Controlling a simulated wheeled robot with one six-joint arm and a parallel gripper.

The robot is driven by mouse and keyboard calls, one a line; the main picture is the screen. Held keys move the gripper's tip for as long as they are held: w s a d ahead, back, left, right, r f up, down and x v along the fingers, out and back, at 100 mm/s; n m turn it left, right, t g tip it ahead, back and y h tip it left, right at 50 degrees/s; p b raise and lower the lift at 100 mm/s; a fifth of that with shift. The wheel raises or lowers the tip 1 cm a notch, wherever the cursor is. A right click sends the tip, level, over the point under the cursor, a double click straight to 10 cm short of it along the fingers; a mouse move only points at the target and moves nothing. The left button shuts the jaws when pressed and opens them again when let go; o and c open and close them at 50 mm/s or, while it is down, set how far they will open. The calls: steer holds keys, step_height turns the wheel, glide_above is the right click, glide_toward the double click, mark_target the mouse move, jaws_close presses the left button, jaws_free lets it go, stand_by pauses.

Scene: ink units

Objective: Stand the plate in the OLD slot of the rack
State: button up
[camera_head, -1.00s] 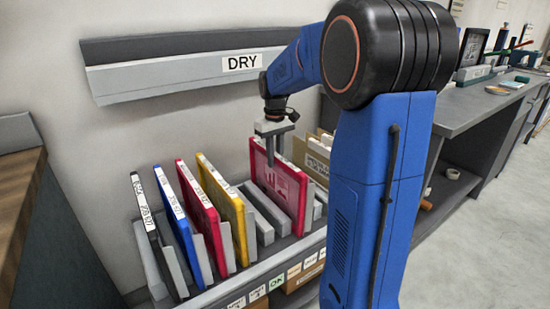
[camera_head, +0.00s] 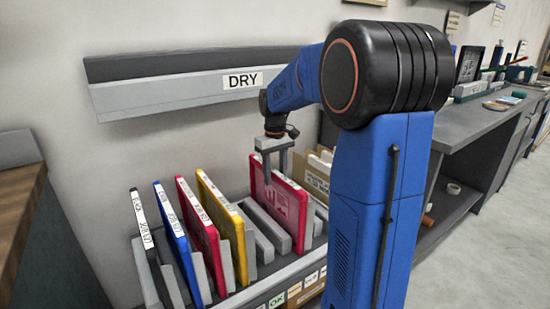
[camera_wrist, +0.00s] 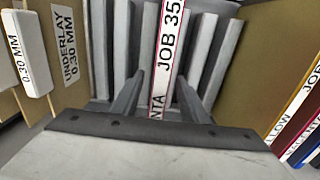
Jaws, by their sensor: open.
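A magenta-red plate (camera_head: 290,205) stands upright in a slot near the right end of the grey rack (camera_head: 262,290). My gripper (camera_head: 275,172) is open at the plate's top edge, with a finger on each side of it. In the wrist view my two fingers (camera_wrist: 160,85) straddle the plate's white label edge (camera_wrist: 168,50), which reads "JOB 35" and ends a word in "NTA". Gaps show between the fingers and the plate. The rack's front labels are small; "OK" is readable, but I cannot make out "OLD". My arm hides the rack's right end.
Black (camera_head: 143,225), blue (camera_head: 178,235), another red (camera_head: 200,225) and yellow (camera_head: 225,220) plates stand to the left in the rack. Empty slots lie between yellow and my gripper. A bin of card sleeves (camera_head: 318,175) stands behind right. A DRY rail (camera_head: 190,90) is on the wall.

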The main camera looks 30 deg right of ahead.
step_height(320, 180, up, 17)
stand_by(0.5)
steer(key=shift+r, duration=2.45)
steer(key=s+a+f+t, duration=0.1)
steer(key=s+a+f, duration=0.35)
steer(key=s, duration=0.35)
steer(key=s+a+f+t, duration=0.1)
steer(key=s+a+f, duration=0.2)
steer(key=s+a, duration=0.4)
steer(key=s+a+f+t, duration=0.2)
steer(key=s+a+f, duration=0.2)
steer(key=s+f, duration=1.1)
steer(key=shift+a+f+t, duration=0.15)
steer(key=shift+t, duration=0.25)
